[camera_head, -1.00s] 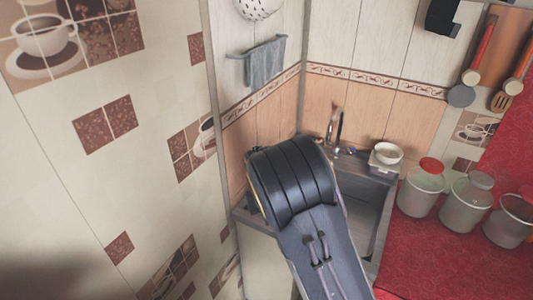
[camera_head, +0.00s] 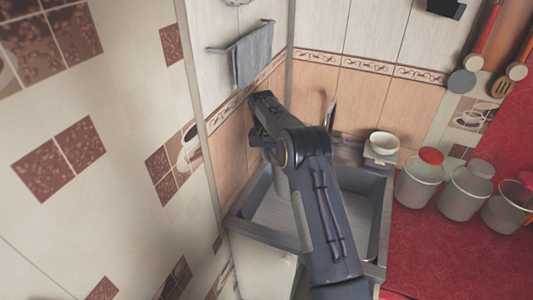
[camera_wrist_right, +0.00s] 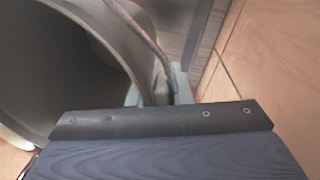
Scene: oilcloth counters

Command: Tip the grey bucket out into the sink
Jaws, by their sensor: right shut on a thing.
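In the right wrist view the grey bucket (camera_wrist_right: 50,50) fills the left side, its dark round opening turned toward the camera, so it is tilted. My right gripper (camera_wrist_right: 162,88) is shut on the bucket at its thin handle, beside the rim. What the bucket holds cannot be made out. In the head view my arm reaches over the sink (camera_head: 373,215) toward the corner wall and hides part of the basin. My left gripper is in neither view.
A tap (camera_head: 330,113) stands behind the sink. A white bowl (camera_head: 384,142) sits at its back right corner. Several lidded jars stand on the red counter (camera_head: 430,240) to the right. A grey towel (camera_head: 253,56) hangs on the tiled wall close to my arm.

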